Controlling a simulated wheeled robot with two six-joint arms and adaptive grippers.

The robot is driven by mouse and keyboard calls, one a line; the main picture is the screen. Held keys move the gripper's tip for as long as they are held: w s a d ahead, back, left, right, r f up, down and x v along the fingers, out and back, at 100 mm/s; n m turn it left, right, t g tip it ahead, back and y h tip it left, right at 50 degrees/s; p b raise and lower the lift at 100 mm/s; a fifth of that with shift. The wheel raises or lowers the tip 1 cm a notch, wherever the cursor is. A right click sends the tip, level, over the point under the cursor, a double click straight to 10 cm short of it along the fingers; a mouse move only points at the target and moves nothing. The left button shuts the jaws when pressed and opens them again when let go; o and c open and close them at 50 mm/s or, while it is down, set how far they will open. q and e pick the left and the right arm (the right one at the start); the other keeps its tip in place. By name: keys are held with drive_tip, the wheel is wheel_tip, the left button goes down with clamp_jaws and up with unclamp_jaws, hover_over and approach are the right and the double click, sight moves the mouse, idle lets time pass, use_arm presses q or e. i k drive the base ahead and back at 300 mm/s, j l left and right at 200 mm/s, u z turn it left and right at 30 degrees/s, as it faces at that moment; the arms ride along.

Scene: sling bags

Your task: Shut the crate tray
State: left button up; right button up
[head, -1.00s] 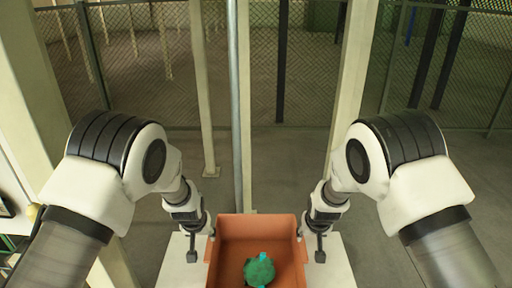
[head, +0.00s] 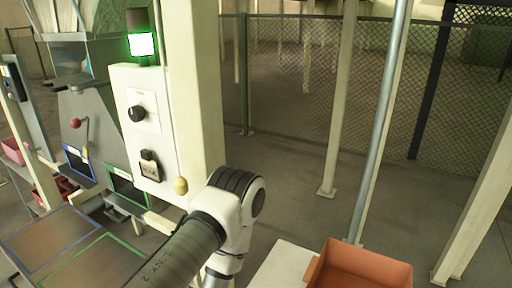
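An orange crate (head: 362,266) is at the bottom right, cut off by the frame's lower edge. At the left a grey machine has a blue-framed opening (head: 77,163) and a green-framed opening (head: 127,189). Below them lie two flat brown panels, one with a blue outline (head: 52,238) and one with a green outline (head: 100,264). I cannot tell which part is the crate tray. My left arm reaches in from the bottom, but its gripper is below the frame. My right gripper is out of view.
The orange crate is beside a white surface (head: 283,266). A control box (head: 142,128) with a black knob, a switch and a lit green lamp (head: 142,44) is on a cream post (head: 196,100). A red-knobbed lever (head: 75,123) is on the machine. Open floor and a mesh fence lie behind.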

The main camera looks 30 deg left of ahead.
sight(63, 247)
drive_tip(key=u, duration=2)
drive_tip(key=i+j+u, duration=0.5)
drive_tip(key=j, duration=0.2)
drive_tip(key=k+j+z, duration=0.15)
drive_tip(key=z, duration=1)
